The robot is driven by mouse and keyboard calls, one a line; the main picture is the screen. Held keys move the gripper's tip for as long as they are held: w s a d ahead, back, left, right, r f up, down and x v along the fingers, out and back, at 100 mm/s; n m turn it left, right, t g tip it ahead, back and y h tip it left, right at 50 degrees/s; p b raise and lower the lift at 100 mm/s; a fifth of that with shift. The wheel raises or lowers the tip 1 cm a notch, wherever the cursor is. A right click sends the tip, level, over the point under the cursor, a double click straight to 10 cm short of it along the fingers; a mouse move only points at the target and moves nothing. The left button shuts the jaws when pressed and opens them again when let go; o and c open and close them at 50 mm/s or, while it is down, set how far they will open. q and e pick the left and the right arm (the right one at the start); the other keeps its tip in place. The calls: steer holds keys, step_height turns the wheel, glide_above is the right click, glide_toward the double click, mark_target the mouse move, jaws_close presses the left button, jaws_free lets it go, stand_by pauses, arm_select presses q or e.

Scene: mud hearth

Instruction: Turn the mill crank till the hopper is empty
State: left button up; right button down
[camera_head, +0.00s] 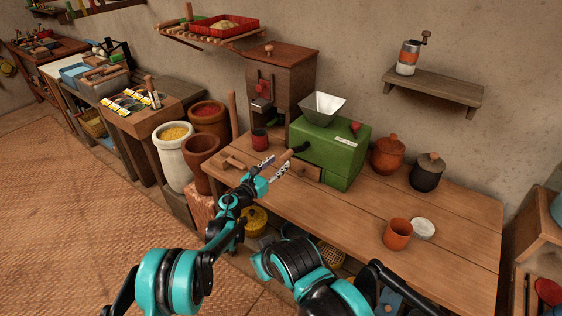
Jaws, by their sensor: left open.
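The mill (335,150) is a green box on the wooden table. The crank (301,147) is a dark arm on the mill's left side, with a wooden handle (286,156) pointing toward the lower left. My left gripper (274,166) is open, with its fingertips close to the handle's near end; I cannot tell whether they touch it. My right arm is low in the middle of the view, and its gripper is not seen.
A red cup (260,139) and a dark wooden cabinet (279,83) stand behind the gripper. Two lidded jars (388,154) (427,171) are right of the mill. An orange cup (398,233) and white dish (423,228) sit near the front. The table's middle is clear.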

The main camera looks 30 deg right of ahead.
arm_select(q)
steer(key=v, duration=0.9)
